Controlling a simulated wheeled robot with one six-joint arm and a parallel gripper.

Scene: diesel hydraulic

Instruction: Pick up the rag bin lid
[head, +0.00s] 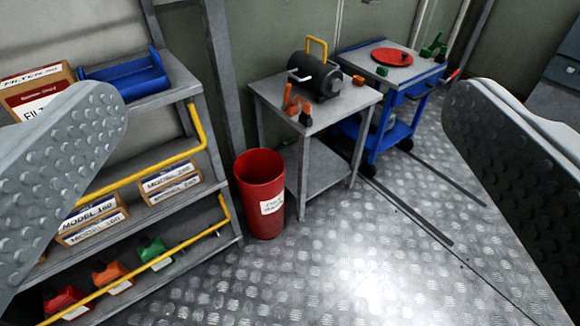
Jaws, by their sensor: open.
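A round red disc with a small raised handle, which looks like the rag bin lid (392,56), lies flat on the grey top of a blue cart (404,135) at the back right. The red bin (260,205) stands open on the floor near the middle, with a white label too small to read. My gripper (284,98) is open and empty, its two studded grey fingers wide apart at the left and right. It is well short of the disc and touches nothing I can see.
A grey table (345,108) with a dark motor-like machine (318,76) and orange tools stands between bin and cart. Shelves (165,212) with yellow rails, boxes and bottles fill the left. The metal floor (330,265) in front is clear.

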